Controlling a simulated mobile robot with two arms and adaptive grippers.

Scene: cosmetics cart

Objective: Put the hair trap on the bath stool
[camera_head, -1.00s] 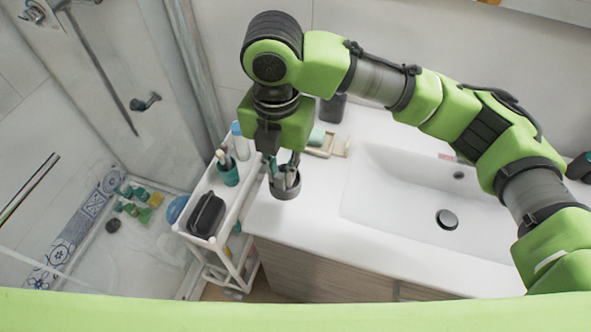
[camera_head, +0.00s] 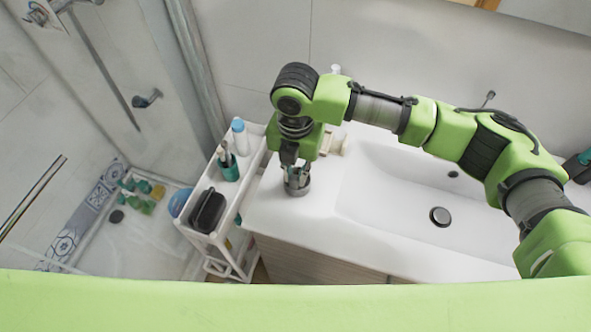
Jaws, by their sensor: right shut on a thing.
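My right gripper (camera_head: 297,172) points down at the left end of the white counter. It is shut on a small grey round cup-like thing (camera_head: 298,188), with its fingers reaching into the thing's open top. This may be the hair trap, but its details are too small to be sure. I cannot tell whether it touches the counter or hangs just above it. I cannot make out a bath stool. My left gripper is not in view.
A white cart (camera_head: 184,214) beside the counter holds a black case (camera_head: 208,211), a teal cup (camera_head: 229,170) and a blue-capped bottle (camera_head: 240,138). The sink basin (camera_head: 385,205) lies to the right. Small green and yellow things (camera_head: 147,206) lie on the shower floor.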

